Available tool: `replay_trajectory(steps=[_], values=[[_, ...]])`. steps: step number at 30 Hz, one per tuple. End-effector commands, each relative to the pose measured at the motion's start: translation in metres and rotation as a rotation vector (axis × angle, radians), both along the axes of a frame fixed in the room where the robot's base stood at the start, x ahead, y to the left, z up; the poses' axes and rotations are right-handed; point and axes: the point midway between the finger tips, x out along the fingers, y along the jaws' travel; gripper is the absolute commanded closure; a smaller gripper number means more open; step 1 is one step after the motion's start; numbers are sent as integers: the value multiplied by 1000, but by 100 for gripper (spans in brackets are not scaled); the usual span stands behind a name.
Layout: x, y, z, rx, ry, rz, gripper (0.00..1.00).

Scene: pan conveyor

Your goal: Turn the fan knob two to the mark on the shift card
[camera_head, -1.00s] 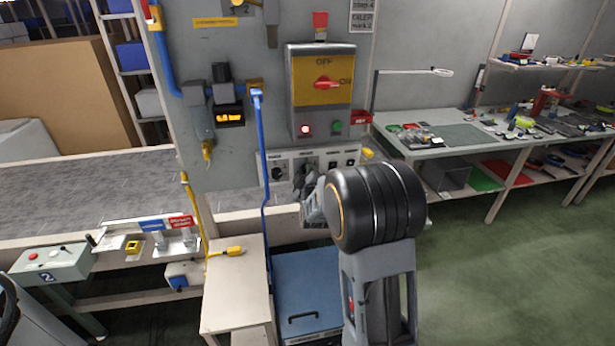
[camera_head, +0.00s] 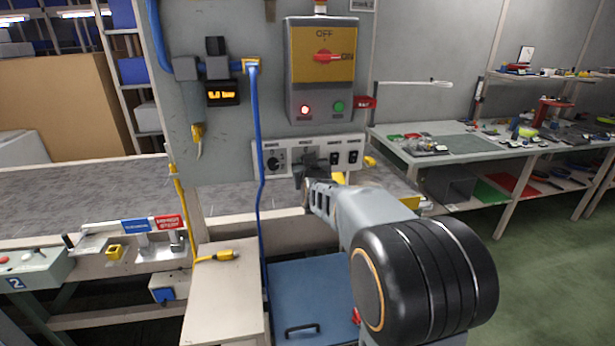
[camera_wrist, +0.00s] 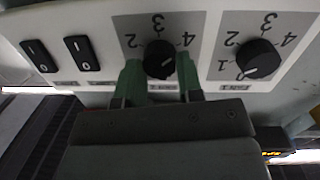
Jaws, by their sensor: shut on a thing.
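Fan knob two (camera_wrist: 158,60) is a round black knob on the grey control panel, with a dial numbered 2, 3 and 4 showing around it. My gripper (camera_wrist: 158,72) is shut on it, one green finger on each side. The wrist view is upside down. In the head view my gripper (camera_head: 312,180) is at the panel (camera_head: 262,148) and hides most of this knob. The shift card (camera_head: 362,5) is cut off at the top edge and unreadable.
Beside it is the fan one knob (camera_wrist: 246,60), also seen in the head view (camera_head: 272,163). Two black rocker switches (camera_wrist: 82,54) are on the other side. A blue cable (camera_head: 260,200) hangs in front of the panel. A yellow switch box (camera_head: 322,50) is above.

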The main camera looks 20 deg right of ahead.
Motion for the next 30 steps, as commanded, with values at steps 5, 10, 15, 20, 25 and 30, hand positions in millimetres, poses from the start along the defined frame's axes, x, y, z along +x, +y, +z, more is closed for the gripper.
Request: replay_trajectory(steps=[5, 10, 15, 20, 25, 30], values=[[0, -1, -3, 91, -22, 0, 90], [0, -1, -1, 148, -33, 0, 90], [0, -1, 1, 178, -40, 0, 90], [0, -1, 2, 189, -41, -1, 90], [0, -1, 2, 189, -41, -1, 90], [0, -1, 2, 189, -41, -1, 63]])
